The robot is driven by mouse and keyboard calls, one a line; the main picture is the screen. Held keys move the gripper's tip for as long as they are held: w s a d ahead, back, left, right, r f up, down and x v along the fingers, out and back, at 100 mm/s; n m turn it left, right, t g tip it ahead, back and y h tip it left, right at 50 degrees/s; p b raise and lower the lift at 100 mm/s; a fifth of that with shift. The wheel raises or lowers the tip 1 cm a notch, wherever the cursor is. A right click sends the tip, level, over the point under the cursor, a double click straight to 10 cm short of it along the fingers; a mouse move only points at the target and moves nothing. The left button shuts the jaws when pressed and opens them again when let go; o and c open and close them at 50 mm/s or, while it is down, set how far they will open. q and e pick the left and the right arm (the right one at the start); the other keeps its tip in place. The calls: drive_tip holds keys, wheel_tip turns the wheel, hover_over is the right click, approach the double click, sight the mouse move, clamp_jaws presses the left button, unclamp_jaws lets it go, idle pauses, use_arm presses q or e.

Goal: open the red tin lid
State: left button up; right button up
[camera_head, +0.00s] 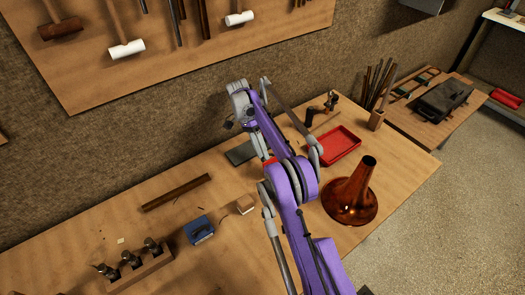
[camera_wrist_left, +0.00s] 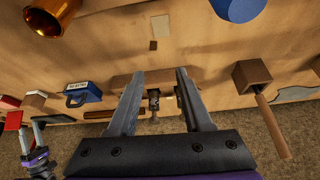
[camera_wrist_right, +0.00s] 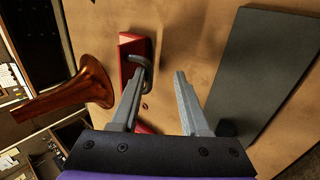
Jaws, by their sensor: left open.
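The red tin (camera_wrist_right: 127,46) lies on the bench in the right wrist view, between the horn and a dark grey slab, partly covered by a finger. A curved grey bar shows beside it. I cannot tell whether its lid is open. In the head view only a small red patch (camera_head: 268,161) shows there, behind my right arm. My right gripper (camera_wrist_right: 158,74) is open and empty; its left fingertip overlaps the tin's edge in the picture, and contact cannot be judged. My left gripper (camera_wrist_left: 160,73) is open and empty above the bench, outside the head view.
The copper horn bell (camera_head: 353,194) stands right of my right arm. A red tray (camera_head: 340,146) lies behind it. The dark slab (camera_head: 240,153), a small wooden block (camera_head: 245,204) and a blue box (camera_head: 199,230) lie left of the arm. The front left holds a wooden tool rack (camera_head: 137,270).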

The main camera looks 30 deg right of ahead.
drive_tip(key=shift+s+r, duration=0.1)
drive_tip(key=shift+r, duration=0.1)
wheel_tip(320, 180, up, 10)
drive_tip(key=shift+p, duration=0.3)
idle(0.4)
idle(0.4)
